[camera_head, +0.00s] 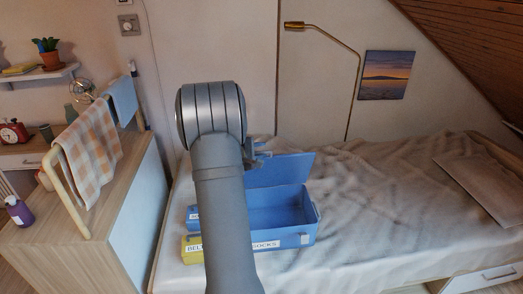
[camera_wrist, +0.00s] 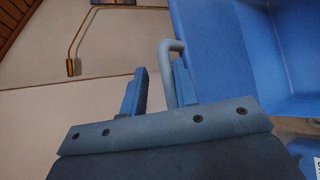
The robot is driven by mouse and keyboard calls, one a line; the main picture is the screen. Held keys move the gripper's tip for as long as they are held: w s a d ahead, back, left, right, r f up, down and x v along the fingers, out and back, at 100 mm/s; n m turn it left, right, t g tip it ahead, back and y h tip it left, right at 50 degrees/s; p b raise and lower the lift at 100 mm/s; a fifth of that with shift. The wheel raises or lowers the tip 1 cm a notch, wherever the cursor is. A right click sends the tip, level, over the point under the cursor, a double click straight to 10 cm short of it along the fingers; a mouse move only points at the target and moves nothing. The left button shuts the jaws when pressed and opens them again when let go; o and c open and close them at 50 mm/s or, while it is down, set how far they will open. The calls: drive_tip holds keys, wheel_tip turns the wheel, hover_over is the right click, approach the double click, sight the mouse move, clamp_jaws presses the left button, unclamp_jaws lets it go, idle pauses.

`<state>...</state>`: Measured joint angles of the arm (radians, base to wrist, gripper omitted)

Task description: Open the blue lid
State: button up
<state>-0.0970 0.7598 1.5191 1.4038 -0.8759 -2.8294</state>
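The blue lid (camera_head: 288,169) stands raised and tilted at the back of an open blue box (camera_head: 312,225) labelled SOCKS. The box's inside shows; its left part is hidden behind my arm. In the wrist view the lid (camera_wrist: 215,50) fills the upper right, with a pale blue curved handle (camera_wrist: 171,75) at its edge. My gripper (camera_wrist: 160,75) is open, with the handle between its fingers, close to the right one. I cannot tell whether they touch.
A yellow box (camera_head: 191,249) with a partly hidden label sits at the front left of the blue box. A wooden cabinet (camera_head: 95,235) with a cloth-hung rail stands left. A brass lamp (camera_head: 358,85) is behind.

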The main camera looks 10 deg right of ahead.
drive_tip(key=v, duration=1.6)
drive_tip(key=shift+a, duration=0.15)
drive_tip(key=shift+w+r, duration=0.1)
drive_tip(key=shift+w, duration=0.1)
drive_tip(key=c, duration=0.5)
drive_tip(key=w+r+t+y, duration=0.1)
drive_tip(key=w, duration=0.1)
drive_tip(key=w+a+r+m+t+y, duration=0.1)
drive_tip(key=w+y, duration=0.1)
drive_tip(key=w+r+m+t+y, duration=0.1)
drive_tip(key=w+r, duration=0.1)
drive_tip(key=shift+w+a+t+y, duration=0.1)
drive_tip(key=shift+a+t+y, duration=0.05)
drive_tip(key=shift+t+y, duration=0.15)
clamp_jaws()
wheel_tip(320, 180, up, 4)
drive_tip(key=w+a+m+y, duration=0.1)
drive_tip(key=w+m+y, duration=0.1)
drive_tip(key=y, duration=0.5)
drive_tip(key=s+d+m+g+y, duration=0.1)
drive_tip(key=s+d+m+g, duration=0.4)
drive_tip(key=s, duration=0.1)
wheel_tip(320, 180, down, 10)
drive_tip(key=w+a, duration=0.1)
drive_tip(key=w, duration=0.1)
